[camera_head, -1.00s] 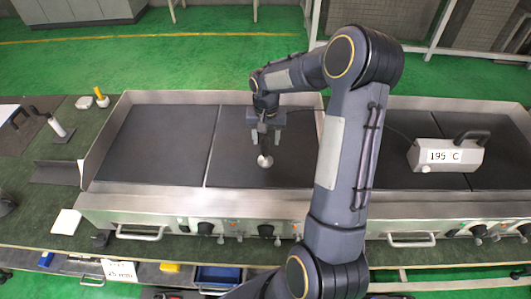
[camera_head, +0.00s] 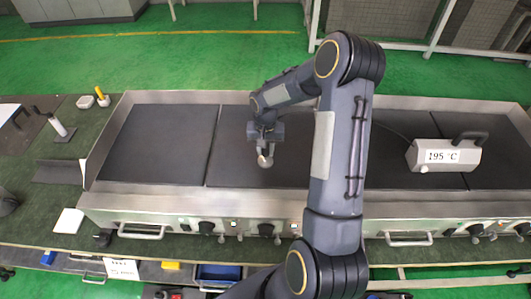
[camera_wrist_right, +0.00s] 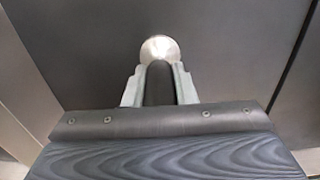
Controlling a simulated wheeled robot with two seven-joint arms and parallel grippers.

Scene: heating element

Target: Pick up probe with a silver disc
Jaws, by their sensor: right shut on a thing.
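The probe's silver disc (camera_head: 265,162) shows just below my right gripper (camera_head: 265,149), over the dark griddle plate. In the right wrist view the disc (camera_wrist_right: 159,49) sits just beyond the fingertips. A dark probe handle (camera_wrist_right: 159,84) lies between the two fingers of the right gripper (camera_wrist_right: 159,75), which is shut on it. I cannot tell whether the disc touches the plate. My left gripper is not in view.
The steel-rimmed griddle (camera_head: 155,143) spans the bench, with knobs and handles along its front. A grey temperature box (camera_head: 443,155) reading 195 °C stands on the right plates. A white-handled tool (camera_head: 57,126) stands at the left.

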